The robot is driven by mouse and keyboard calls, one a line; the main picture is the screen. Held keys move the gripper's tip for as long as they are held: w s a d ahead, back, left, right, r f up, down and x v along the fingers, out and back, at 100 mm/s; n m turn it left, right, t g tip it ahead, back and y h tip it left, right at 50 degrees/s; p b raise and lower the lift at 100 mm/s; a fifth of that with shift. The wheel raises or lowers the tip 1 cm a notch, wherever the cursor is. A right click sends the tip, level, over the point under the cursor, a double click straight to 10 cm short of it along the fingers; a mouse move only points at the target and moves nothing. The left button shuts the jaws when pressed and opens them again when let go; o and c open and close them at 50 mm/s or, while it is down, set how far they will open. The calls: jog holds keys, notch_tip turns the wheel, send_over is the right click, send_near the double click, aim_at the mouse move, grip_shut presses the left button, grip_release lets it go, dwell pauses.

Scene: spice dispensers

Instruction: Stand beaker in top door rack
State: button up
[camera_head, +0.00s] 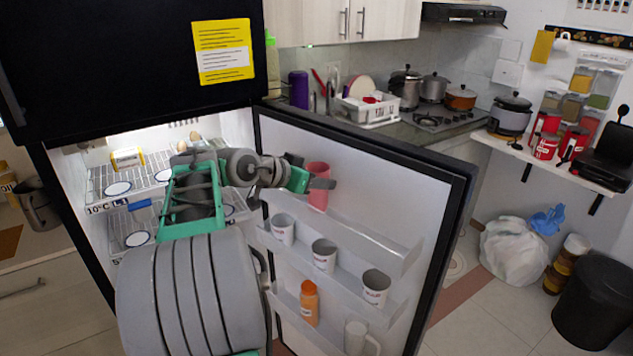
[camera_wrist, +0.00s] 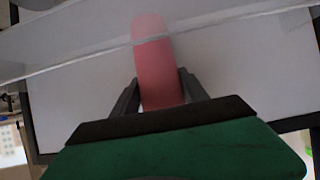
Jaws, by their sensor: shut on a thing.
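A pinkish-red beaker (camera_head: 318,171) is upright against the inner face of the open fridge door. My gripper (camera_head: 313,183) is shut on it; in the wrist view the two dark fingers press the beaker (camera_wrist: 158,75) from both sides. The top door rack (camera_head: 372,240) is a pale, see-through shelf. In the wrist view its clear wall (camera_wrist: 230,30) crosses the beaker's far end, which looks paler through it. The beaker's base is at the rack's left part in the head view; I cannot tell whether it touches the rack floor.
White cups (camera_head: 324,254) stand in a row on the door below the beaker. An orange bottle (camera_head: 309,302) and a white mug (camera_head: 360,338) are in the lower rack. The top rack looks clear to the right of the beaker. The door's edge (camera_head: 455,215) is at right.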

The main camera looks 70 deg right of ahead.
jog(key=shift+f, duration=0.8)
jog(key=o, duration=1.6)
jog(key=shift+c, duration=0.2)
